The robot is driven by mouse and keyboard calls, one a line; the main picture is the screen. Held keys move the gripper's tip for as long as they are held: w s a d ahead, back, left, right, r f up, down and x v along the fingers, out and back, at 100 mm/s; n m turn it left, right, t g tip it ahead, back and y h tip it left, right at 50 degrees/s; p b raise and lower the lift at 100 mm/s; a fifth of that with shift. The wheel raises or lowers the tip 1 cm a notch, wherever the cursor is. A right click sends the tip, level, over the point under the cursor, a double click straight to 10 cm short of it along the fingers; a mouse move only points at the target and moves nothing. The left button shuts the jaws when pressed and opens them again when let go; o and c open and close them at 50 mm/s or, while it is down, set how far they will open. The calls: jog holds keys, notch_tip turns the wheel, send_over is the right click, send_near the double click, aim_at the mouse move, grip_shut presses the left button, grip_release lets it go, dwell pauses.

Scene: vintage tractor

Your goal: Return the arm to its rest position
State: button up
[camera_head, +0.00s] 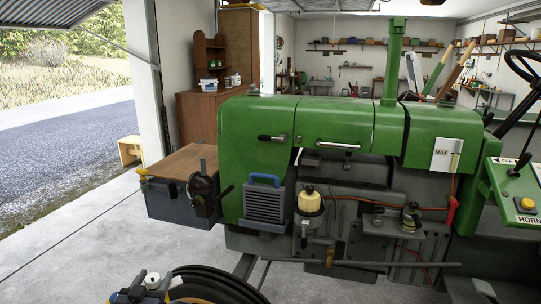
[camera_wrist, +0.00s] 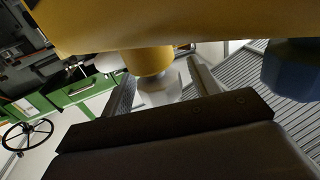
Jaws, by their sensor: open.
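My gripper (camera_wrist: 163,80) is in the wrist view, with its two grey fingers apart and its dark body filling the bottom. It is open, and I see nothing held in it. Yellow parts of my own arm, with a blue cap at the right, cross the top of this view close to the fingers. In the head view, yellow, blue and white parts of my arm show at the bottom left edge, low in front of the tractor. I cannot make out the gripper's fingers there.
The green tractor (camera_head: 335,122) stands across the head view, with a blue-handled grey box (camera_head: 263,205) and a yellow-capped filter (camera_head: 309,200) on its side. A wooden-topped box (camera_head: 180,195) is at the left. Concrete floor (camera_head: 60,245) is clear at the lower left.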

jog(key=shift+m+h, duration=0.4)
jog(key=shift+h, duration=0.2)
